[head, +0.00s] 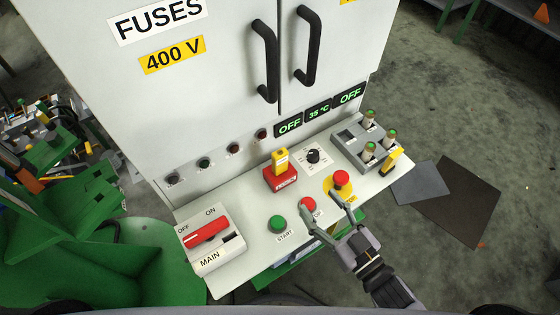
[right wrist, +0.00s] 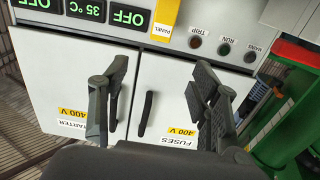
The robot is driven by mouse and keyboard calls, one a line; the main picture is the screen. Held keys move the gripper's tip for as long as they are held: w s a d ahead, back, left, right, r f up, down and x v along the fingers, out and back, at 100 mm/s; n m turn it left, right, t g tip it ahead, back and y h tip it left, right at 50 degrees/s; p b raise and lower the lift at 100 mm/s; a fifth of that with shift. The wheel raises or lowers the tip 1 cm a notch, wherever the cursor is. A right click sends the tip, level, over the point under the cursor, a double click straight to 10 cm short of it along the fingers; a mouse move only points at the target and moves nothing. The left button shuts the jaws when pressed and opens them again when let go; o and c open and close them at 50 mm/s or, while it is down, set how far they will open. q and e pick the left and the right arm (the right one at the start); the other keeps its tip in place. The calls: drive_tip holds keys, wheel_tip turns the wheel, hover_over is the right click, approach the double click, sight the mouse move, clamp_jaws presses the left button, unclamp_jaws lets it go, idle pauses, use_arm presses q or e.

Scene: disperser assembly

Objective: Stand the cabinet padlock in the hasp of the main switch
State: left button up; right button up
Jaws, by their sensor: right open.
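The main switch (head: 212,240) is a white box at the left front of the sloping panel. Its red handle (head: 206,231) lies between the OFF and ON marks, with a dark slot beside it that may be the hasp. A yellow upright piece (head: 280,158) stands in a red block (head: 281,180) mid-panel; it may be the padlock, but I cannot tell surely. My right gripper (head: 332,216) is open and empty over the front edge, near the red stop button (head: 308,204). It also shows in the right wrist view (right wrist: 158,100), with nothing between its fingers. My left gripper is out of view.
A red mushroom button (head: 341,178) on a yellow base stands just beyond the right gripper. Cabinet doors rise behind.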

sight(283, 157)
drive_tip(key=p+x, duration=0.1)
drive_tip(key=x, duration=1.2)
drive_tip(key=shift+s+r+p, duration=0.1)
drive_tip(key=shift+r+p, duration=0.15)
drive_tip(key=shift+p, duration=0.15)
drive_tip(key=x, duration=0.4)
drive_tip(key=shift+w+a+f+p, duration=0.15)
drive_tip(key=shift+w+a+p, duration=0.1)
drive_tip(key=shift+p, duration=0.1)
drive_tip(key=shift+d, duration=0.1)
drive_tip(key=shift+s, duration=0.1)
clamp_jaws()
